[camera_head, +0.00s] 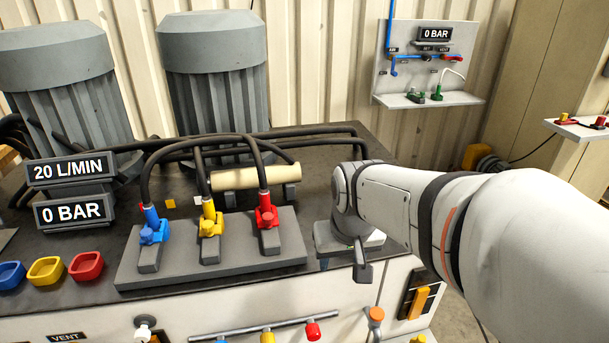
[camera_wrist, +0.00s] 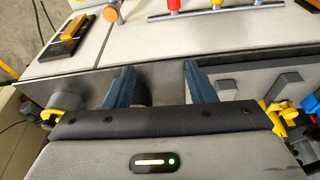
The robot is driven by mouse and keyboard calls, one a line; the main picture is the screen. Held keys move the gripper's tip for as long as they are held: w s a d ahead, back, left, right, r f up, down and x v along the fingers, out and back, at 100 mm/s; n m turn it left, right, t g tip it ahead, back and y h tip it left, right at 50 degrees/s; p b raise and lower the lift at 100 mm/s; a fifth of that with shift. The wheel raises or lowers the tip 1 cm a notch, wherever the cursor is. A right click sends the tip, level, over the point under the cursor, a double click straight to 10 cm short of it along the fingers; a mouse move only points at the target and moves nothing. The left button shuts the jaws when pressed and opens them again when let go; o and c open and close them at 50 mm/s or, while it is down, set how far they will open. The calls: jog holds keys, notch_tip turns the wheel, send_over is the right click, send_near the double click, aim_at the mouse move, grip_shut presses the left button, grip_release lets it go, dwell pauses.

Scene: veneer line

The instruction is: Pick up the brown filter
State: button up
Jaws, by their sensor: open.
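A pale tan cylinder (camera_head: 248,177) lies sideways on dark supports behind the valve block in the head view. It is the nearest match to a brown filter that I see; I cannot tell for sure that it is the filter. Hoses cross in front of it. My gripper (camera_head: 362,270) is to the right of the valve block, apart from the cylinder, and partly hidden by my own arm. In the wrist view my gripper (camera_wrist: 160,78) has its two blue fingers spread. Dark grey surfaces show between and behind them, and no brown thing is clearly held.
The grey valve block (camera_head: 215,265) carries blue, yellow and red valves with black hoses arching over. Two grey motors (camera_head: 213,70) stand behind. Blue, yellow and red trays (camera_head: 45,270) sit at left. A wall panel (camera_head: 425,65) is at the back right.

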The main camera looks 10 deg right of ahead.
jog(key=w+d+r+m+p, duration=0.1)
jog(key=w+d+p, duration=0.15)
jog(key=w, duration=0.35)
jog(key=w+d+r+m+t+p, duration=0.1)
jog(key=w+d, duration=0.3)
jog(key=w, duration=0.2)
jog(key=w+d+r+p, duration=0.2)
jog(key=w+d, duration=0.1)
jog(key=w, duration=0.3)
jog(key=shift+h, duration=0.4)
jog(key=x, duration=0.2)
jog(key=p+x, duration=0.1)
jog(key=x, duration=0.2)
jog(key=s+x, duration=0.1)
jog(key=x, duration=0.1)
jog(key=shift+w+a+f+p, duration=0.15)
jog(key=shift+a+f+p, duration=0.2)
jog(key=shift+f, duration=0.1)
jog(key=shift+c, duration=0.4)
grip_shut()
